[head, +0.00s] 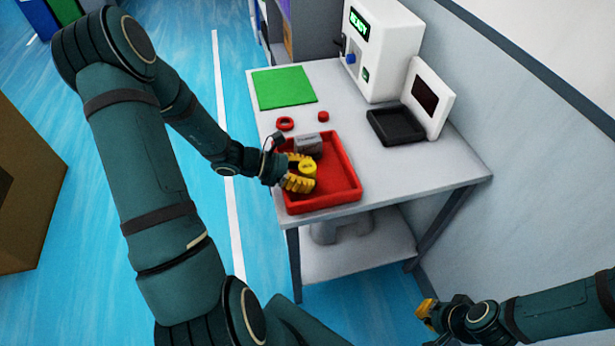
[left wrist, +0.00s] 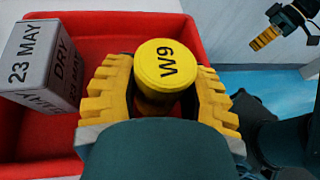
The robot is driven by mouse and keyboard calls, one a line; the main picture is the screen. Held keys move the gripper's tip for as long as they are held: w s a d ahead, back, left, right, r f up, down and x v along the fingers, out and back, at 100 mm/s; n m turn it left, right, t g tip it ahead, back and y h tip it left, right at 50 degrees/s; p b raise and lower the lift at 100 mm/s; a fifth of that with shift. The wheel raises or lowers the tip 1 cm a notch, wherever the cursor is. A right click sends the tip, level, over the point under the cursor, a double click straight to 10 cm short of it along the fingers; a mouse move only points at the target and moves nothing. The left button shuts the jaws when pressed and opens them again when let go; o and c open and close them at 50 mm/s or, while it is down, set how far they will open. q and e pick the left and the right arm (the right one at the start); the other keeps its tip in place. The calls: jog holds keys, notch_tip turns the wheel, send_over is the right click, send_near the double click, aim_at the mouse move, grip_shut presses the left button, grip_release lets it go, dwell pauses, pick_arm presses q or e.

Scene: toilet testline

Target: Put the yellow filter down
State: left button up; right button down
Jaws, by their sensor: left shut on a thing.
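The yellow filter (head: 307,167) is a short yellow cylinder. In the left wrist view the filter (left wrist: 165,64) shows the marking "W9" on its top. My left gripper (head: 300,171) has yellow ridged fingers, which are shut on the filter from both sides. The gripper and filter are over the red tray (head: 345,190) on the table; I cannot tell whether the filter touches the tray floor. The red tray also fills much of the left wrist view (left wrist: 115,30). My right gripper (head: 428,312) is at the lower right, away from the table; its finger opening is unclear.
A grey block (head: 308,143), marked "23 MAY" and "DRY", sits in the tray beside the filter. A red ring (head: 285,124) and small red piece (head: 323,116) lie behind the tray. A green mat (head: 284,88), white machine (head: 382,45) and black tray (head: 396,126) stand farther back.

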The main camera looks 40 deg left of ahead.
pick_arm(q)
jog(key=shift+f, duration=0.25)
jog(key=shift+f, duration=0.15)
jog(key=o, duration=0.9)
jog(key=shift+r, duration=0.25)
jog(key=shift+s+a+r, duration=0.15)
jog(key=shift+a, duration=0.15)
jog(key=p+v, duration=0.2)
jog(key=v, duration=0.9)
jog(key=shift+s+r+p, duration=0.15)
jog(key=shift+p, duration=0.25)
